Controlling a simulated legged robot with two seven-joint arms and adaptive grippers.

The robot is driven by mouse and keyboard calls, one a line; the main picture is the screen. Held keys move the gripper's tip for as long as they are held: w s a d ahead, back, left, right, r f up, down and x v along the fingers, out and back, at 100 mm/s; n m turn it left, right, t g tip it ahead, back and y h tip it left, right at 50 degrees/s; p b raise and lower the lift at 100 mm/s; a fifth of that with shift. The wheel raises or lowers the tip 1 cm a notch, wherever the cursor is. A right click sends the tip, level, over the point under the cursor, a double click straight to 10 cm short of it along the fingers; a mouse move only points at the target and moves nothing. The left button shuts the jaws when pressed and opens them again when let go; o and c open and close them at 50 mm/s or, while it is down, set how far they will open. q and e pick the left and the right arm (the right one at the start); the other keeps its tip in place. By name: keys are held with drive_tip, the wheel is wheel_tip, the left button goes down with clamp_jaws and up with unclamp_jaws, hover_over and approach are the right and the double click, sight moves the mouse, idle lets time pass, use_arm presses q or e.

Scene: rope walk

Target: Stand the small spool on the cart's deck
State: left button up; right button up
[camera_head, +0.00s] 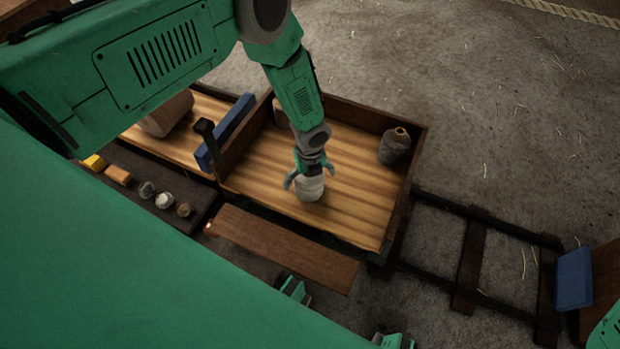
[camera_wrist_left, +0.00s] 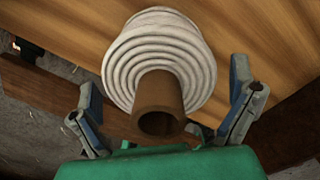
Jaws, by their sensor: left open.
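The small spool (camera_head: 310,190) has pale rope wound on a brown core. It appears to stand upright on the wooden deck of the cart (camera_head: 350,217). In the left wrist view the spool (camera_wrist_left: 158,58) shows its hollow core end toward the camera. My left gripper (camera_head: 309,178) is over the spool from above. In the wrist view my left gripper (camera_wrist_left: 168,108) is open, with one finger on each side of the core and visible gaps to the rope. The spool's contact with the deck is hidden. My right gripper is not clearly in view.
A dark grey spool (camera_head: 395,148) stands in the deck's far right corner. A beige object (camera_head: 281,115) is partly behind my arm. A low wall rims the deck's far sides. A brown plank (camera_head: 280,246) lies along the near side. Rails (camera_head: 470,255) run right.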

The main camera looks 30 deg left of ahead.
use_arm(q)
wheel_tip(320, 180, up, 11)
drive_tip(key=p, duration=0.4)
drive_tip(key=shift+r, duration=0.2)
drive_tip(key=s+d+n+h, duration=0.2)
drive_tip(key=s+n, duration=1)
drive_tip(key=s, duration=0.3)
drive_tip(key=s+a+r+n+y, duration=0.1)
drive_tip(key=s+a+r+n, duration=0.1)
drive_tip(key=s+n, duration=0.4)
drive_tip(key=s+a+r+n, duration=0.2)
drive_tip(key=s+a+n, duration=0.2)
drive_tip(key=s+n, duration=0.2)
drive_tip(key=shift+s+r+n+t+y, duration=0.3)
drive_tip(key=shift+r+n+y, duration=0.1)
drive_tip(key=shift+n, duration=0.4)
